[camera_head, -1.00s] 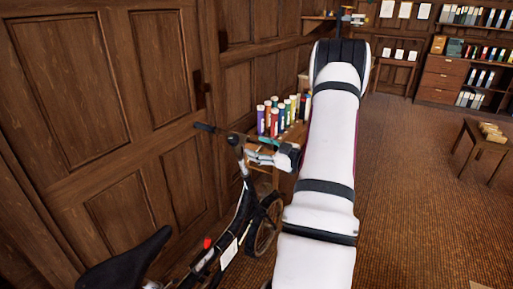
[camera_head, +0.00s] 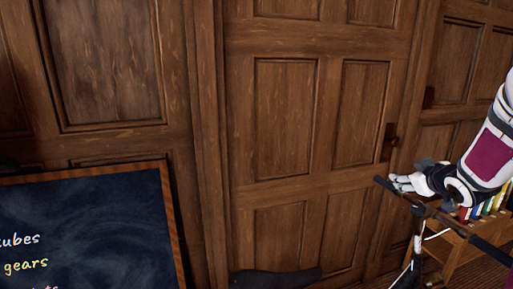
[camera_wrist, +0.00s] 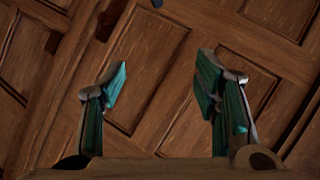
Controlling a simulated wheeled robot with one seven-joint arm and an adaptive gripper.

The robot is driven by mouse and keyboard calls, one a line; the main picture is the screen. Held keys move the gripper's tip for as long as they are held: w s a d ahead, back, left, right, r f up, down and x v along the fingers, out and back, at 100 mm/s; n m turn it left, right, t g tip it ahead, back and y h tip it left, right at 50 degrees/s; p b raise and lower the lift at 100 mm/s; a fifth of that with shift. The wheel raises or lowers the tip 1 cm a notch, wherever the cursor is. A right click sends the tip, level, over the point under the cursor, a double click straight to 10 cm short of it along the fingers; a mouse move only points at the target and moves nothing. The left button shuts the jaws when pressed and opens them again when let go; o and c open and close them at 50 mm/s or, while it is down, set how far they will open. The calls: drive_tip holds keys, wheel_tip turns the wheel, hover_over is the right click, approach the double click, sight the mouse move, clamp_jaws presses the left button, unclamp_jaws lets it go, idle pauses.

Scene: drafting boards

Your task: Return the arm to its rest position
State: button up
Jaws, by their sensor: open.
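My arm (camera_head: 490,155) reaches in from the right edge of the head view, with a white shell and a purple panel. My gripper (camera_head: 395,183) is at its end, pointing left in front of the wood-panelled wall. In the wrist view, my gripper (camera_wrist: 160,85) has its two teal-lined fingers wide apart. Nothing is between them, and only dark wood panels show beyond. The rest of the arm is cut off by the frame.
A bicycle (camera_head: 412,250) stands just below my gripper, its handlebar close to it in the picture. Behind is a small wooden stand (camera_head: 455,248) with colourful tubes (camera_head: 488,207). A framed chalkboard (camera_head: 100,235) is at lower left. A panelled door (camera_head: 320,120) fills the middle.

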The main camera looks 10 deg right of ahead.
drive_tip(key=s+a+r+m+g, duration=0.25)
drive_tip(key=a+r, duration=0.25)
drive_tip(key=a, duration=0.5)
drive_tip(key=s+a+f+g+y, duration=0.3)
drive_tip(key=s+a+g+y, duration=0.2)
drive_tip(key=s+a, duration=1.9)
drive_tip(key=a, duration=0.2)
drive_tip(key=shift+s+a, duration=0.3)
drive_tip(key=shift+a, duration=0.1)
